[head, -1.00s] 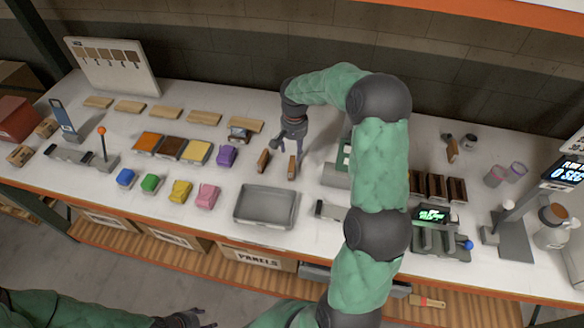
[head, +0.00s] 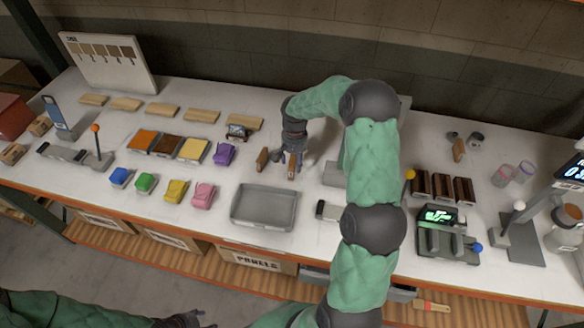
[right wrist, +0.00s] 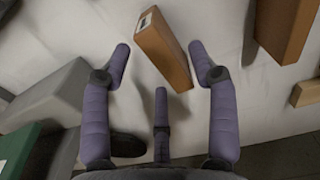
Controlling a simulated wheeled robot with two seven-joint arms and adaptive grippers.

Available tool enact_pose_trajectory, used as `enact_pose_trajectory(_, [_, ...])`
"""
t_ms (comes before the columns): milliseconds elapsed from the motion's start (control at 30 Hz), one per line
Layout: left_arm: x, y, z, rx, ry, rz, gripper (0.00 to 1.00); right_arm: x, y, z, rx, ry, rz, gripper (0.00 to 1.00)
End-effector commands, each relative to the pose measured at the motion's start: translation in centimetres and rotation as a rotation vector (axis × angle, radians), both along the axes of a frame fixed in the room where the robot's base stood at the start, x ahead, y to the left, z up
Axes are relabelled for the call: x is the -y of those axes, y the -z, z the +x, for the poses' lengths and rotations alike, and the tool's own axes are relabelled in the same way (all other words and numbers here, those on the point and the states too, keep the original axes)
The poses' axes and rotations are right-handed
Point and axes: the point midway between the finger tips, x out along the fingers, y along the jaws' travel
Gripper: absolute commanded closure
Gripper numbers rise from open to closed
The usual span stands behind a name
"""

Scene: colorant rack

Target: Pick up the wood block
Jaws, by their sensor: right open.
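Two small brown wood blocks stand upright in the middle of the table, a left one (head: 262,158) and a right one (head: 292,168). My right gripper (head: 293,159) is at the right block. In the right wrist view, the near block (right wrist: 165,52) lies between the spread fingertips of my right gripper (right wrist: 158,48), with gaps visible at the sides. The other block (right wrist: 285,28) is outside the fingers, to the right. My left gripper (head: 192,318) is at the bottom edge of the head view, partly cut off.
A grey tray (head: 263,227) stands in front of the blocks. A purple item (head: 224,154) and several colored pieces are to the left. Thin wood pieces (head: 244,122) lie behind. A rack of dark blocks (head: 442,173) stands to the right.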

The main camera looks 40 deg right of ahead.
Motion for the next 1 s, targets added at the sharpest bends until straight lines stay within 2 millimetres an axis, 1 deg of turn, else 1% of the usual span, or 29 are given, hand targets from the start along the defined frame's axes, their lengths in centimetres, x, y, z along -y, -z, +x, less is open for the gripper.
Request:
enact_pose_trajectory(33, [0.0, 0.1, 0.0, 0.0, 0.0, 0.0, 0.46, -0.1, 0.8, 0.0, -0.004, -0.001, 0.002, 0.41])
enact_pose_trajectory(200, [0.0, 0.5, 0.0, 0.0, 0.0, 0.0, 0.46, -0.1, 3.3, 0.2, -0.004, 0.0, 0.002, 0.41])
enact_pose_trajectory(300, [0.0, 0.6, 0.0, 0.0, 0.0, 0.0, 0.46, -0.1, 4.2, 0.2, -0.003, 0.0, 0.001, 0.41])
enact_pose_trajectory(533, [0.0, 0.5, 0.0, 0.0, 0.0, 0.0, 0.46, -0.1, 4.4, 0.3, -0.001, 0.0, 0.001, 0.41])
enact_pose_trajectory(567, [0.0, 0.5, 0.0, 0.0, 0.0, 0.0, 0.46, -0.1, 4.3, 0.3, -0.001, 0.0, 0.001, 0.46])
enact_pose_trajectory(600, [0.0, 0.5, 0.0, 0.0, 0.0, 0.0, 0.46, -0.1, 4.3, 0.3, -0.001, 0.0, 0.001, 0.57])
enact_pose_trajectory(667, [0.0, 0.5, 0.0, 0.0, 0.0, 0.0, 0.46, -0.1, 4.3, 0.3, -0.001, 0.0, 0.001, 0.74])
enact_pose_trajectory(700, [0.0, 0.5, 0.0, 0.0, 0.0, 0.0, 0.46, -0.1, 4.3, 0.3, -0.001, 0.0, 0.001, 0.86])
enact_pose_trajectory(733, [0.0, 0.5, 0.0, 0.0, 0.0, 0.0, 0.46, -0.1, 4.3, 0.3, -0.001, 0.0, 0.001, 0.94])
enact_pose_trajectory(767, [0.0, 0.5, 0.0, 0.0, 0.0, 0.0, 0.46, -0.1, 4.3, 0.3, -0.001, 0.0, 0.001, 1.0])
enact_pose_trajectory(1000, [0.0, 0.5, 0.0, 0.0, 0.0, 0.0, 0.46, -0.1, 4.3, 0.3, -0.001, 0.0, 0.001, 1.0])
